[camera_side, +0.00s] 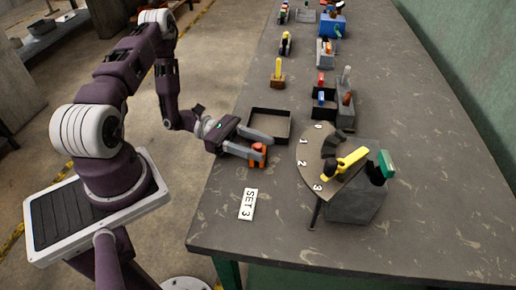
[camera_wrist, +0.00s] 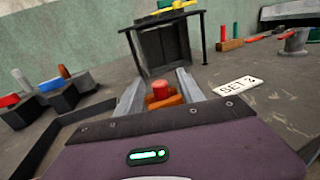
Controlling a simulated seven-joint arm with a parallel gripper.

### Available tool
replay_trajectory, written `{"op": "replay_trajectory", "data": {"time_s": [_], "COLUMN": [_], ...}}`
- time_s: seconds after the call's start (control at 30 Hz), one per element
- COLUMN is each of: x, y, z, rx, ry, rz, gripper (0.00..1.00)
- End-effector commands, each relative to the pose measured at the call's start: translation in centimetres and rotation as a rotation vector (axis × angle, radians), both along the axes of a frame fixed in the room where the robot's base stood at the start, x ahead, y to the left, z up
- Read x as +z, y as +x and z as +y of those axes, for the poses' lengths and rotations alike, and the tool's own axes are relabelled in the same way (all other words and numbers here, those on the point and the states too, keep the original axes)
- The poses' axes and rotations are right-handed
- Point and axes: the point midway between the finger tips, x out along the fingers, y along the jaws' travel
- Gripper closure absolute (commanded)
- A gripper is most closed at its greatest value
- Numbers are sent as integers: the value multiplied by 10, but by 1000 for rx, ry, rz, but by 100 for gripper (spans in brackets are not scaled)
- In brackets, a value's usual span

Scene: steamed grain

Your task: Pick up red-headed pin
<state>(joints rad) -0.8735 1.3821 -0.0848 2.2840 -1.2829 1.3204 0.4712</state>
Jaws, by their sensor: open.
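A red-headed piece, seemingly the pin, shows between my fingers in the wrist view (camera_wrist: 160,90). Its short red cylinder stands upright on an orange base (camera_wrist: 164,103). In the side view it is a small orange-red piece (camera_side: 258,151) on the table's near left side. My gripper (camera_side: 267,149) is low over the table, with one finger on each side of the piece. The wrist view also shows my gripper (camera_wrist: 159,77) open, with gaps visible beside the red head. The lower part of the piece is partly hidden by my gripper's body.
An empty dark tray (camera_side: 269,111) lies just behind my gripper. A grey stand with a numbered dial (camera_side: 312,160) and yellow lever (camera_side: 345,163) is to the right. Several blocks with coloured pegs (camera_side: 324,100) stand farther back.

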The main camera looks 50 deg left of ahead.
Motion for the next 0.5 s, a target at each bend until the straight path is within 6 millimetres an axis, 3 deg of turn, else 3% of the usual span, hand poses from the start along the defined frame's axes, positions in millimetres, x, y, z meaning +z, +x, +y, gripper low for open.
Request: {"op": "replay_trajectory", "data": {"time_s": [0.17, 0.4, 0.5], "x": [0, 0, 0], "y": [0, 0, 0], "z": [0, 0, 0], "rx": [0, 0, 0], "ry": [1, 1, 1], "rz": [0, 0, 0], "gripper": [55, 100, 100]}}
